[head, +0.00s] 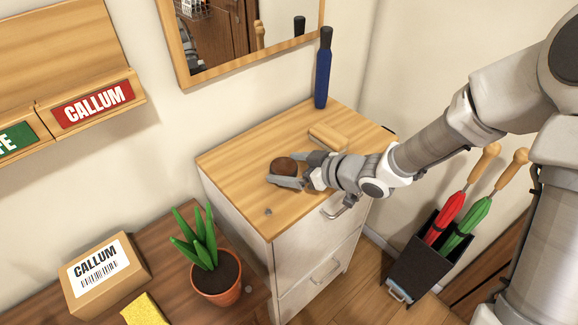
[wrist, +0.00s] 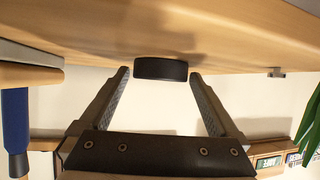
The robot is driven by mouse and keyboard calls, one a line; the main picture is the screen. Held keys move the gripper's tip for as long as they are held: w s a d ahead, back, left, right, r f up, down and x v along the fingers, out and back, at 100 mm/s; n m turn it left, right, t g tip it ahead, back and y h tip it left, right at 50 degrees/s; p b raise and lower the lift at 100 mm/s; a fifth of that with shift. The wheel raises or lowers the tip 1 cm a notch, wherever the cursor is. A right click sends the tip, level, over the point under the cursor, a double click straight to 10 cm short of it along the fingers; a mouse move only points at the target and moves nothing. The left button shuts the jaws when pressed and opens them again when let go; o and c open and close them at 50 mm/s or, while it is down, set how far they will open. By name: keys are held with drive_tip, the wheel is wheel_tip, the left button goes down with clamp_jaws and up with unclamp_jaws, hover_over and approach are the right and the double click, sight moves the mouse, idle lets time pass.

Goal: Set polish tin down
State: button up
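The polish tin (head: 284,166), a small round tin with a brown top, is on the wooden top of the white cabinet (head: 240,160). In the wrist view its dark side (wrist: 161,69) appears against the wooden surface, which is at the top of that picture. My gripper (head: 293,169) is low over the cabinet top, with its fingers on either side of the tin. In the wrist view the fingers of my gripper (wrist: 160,77) are spread, with a narrow gap between each fingertip and the tin. The tin looks flat, not tilted.
A wooden-backed block (head: 328,136) lies just behind my gripper, and a tall blue bottle-like object (head: 323,70) stands at the back corner. A small grey item (head: 268,211) lies near the front edge. The cabinet top's left part is clear. A potted plant (head: 217,277) stands on the lower table.

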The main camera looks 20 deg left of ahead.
drive_tip(key=shift+r, duration=0.1)
drive_tip(key=shift+d+r, duration=0.15)
drive_tip(key=shift+r, duration=0.05)
drive_tip(key=p+v, duration=0.3)
drive_tip(key=v, duration=0.8)
drive_tip(key=shift+s+d+p, duration=0.15)
drive_tip(key=shift+d+p, duration=0.15)
drive_tip(key=shift+p, duration=0.1)
drive_tip(key=shift+r, duration=0.1)
